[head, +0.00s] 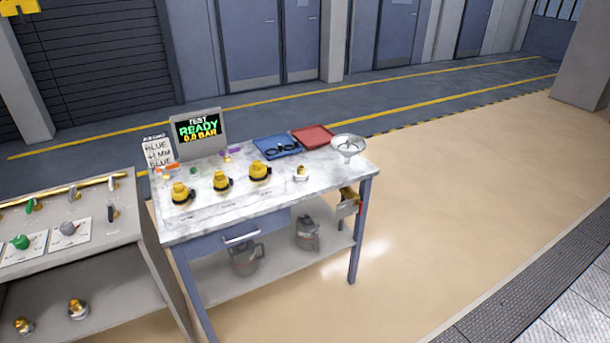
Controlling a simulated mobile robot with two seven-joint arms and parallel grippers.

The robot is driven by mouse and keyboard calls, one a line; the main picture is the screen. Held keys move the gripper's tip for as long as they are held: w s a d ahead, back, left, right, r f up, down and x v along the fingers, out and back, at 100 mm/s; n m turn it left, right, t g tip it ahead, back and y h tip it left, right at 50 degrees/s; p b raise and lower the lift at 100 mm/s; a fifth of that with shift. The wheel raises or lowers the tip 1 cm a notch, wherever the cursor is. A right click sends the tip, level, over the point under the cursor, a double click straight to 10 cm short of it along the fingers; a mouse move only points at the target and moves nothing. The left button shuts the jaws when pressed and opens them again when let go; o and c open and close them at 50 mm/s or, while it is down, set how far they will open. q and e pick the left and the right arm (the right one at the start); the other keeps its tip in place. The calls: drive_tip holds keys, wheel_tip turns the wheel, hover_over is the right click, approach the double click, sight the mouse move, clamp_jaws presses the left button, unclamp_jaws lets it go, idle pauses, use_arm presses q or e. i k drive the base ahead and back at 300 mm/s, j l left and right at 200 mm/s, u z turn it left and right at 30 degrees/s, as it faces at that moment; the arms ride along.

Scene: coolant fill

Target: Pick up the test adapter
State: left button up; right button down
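Several yellow-topped fittings with black collars stand in a row on the marble-look tabletop (275,210): a left one (181,193), a middle one (221,183) and a right one (260,171). A smaller metal fitting with a brass-coloured top (301,173) stands to their right. I cannot tell from the labels which of these is the test adapter. A screen (198,130) behind them reads "TEST READY 0.0 BAR". Neither of my grippers is in view.
A blue tray (291,153) holding dark rings, a red tray (312,137) and a funnel (348,147) stand at the table's back right. Jugs (246,259) sit on the lower shelf. A grey bench (75,238) with valves stands left. The floor (450,210) on the right is clear.

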sight(300, 177)
drive_tip(key=i+u, duration=0.1)
drive_tip(key=u, duration=0.5)
drive_tip(key=i+l+u, duration=0.7)
drive_tip(key=l, duration=0.2)
drive_tip(key=k+j, duration=0.05)
drive_tip(key=k, duration=0.05)
